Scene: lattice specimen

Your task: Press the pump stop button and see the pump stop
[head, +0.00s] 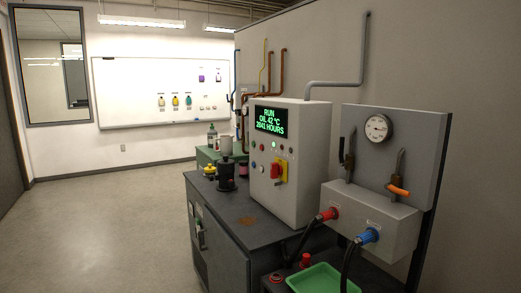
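The grey control box (299,193) stands on the dark cabinet (222,219) right of the middle. Its display (270,120) glows green and reads RUN, OIL 42 °C and an hours count. A green light (274,144) is lit below the display. Several small buttons or lamps (261,168) sit on the face, with a red handle (275,171) on a yellow plate. A red knob or button (305,260) stands low at the front. I cannot read labels, so I cannot tell which is the pump stop button. Neither gripper is in view.
A gauge panel (415,165) with red (328,214) and blue (369,235) hose couplings stands at the right. A green tray (318,279) lies at the bottom. The floor (105,225) at left is clear.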

